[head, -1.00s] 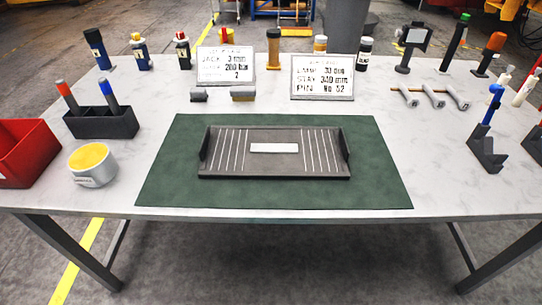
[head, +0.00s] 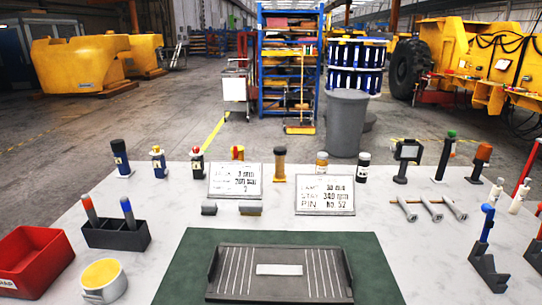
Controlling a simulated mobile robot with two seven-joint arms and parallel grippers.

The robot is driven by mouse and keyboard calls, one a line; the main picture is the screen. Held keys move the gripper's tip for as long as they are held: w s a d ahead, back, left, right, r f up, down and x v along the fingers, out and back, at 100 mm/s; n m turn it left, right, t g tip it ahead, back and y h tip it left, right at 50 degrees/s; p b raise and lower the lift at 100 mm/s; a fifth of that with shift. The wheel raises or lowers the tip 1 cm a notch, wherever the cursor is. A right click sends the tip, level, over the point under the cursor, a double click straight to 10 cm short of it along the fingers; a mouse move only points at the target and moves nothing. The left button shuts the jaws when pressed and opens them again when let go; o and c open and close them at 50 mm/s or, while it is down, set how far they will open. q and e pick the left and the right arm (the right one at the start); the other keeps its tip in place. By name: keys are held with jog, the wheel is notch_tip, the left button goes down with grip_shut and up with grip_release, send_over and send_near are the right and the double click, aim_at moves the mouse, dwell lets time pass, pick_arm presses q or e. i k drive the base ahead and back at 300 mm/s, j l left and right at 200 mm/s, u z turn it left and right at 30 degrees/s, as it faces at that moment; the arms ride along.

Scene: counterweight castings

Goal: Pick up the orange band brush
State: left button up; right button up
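No thing shows a clear label as the orange band brush, and I cannot tell for sure which one it is. A dark grey two-slot holder (head: 118,237) at the left of the table carries an orange-red handled tool (head: 89,210) and a blue-handled tool (head: 128,212), both upright. Two small dark blocks lie in front of the signs; the right one (head: 250,209) has a tan part. At the right stands a dark piece with an orange-brown top (head: 481,155). Neither of my grippers is in view.
A dark ribbed tray (head: 280,270) lies on a green mat (head: 374,262). A red bin (head: 33,262) and a white cup with yellow inside (head: 102,280) stand at left. Two signs (head: 235,181) (head: 324,195), bottles and metal pins (head: 430,210) crowd the back and right.

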aim_at(87, 203)
jog(key=u, duration=1.35)
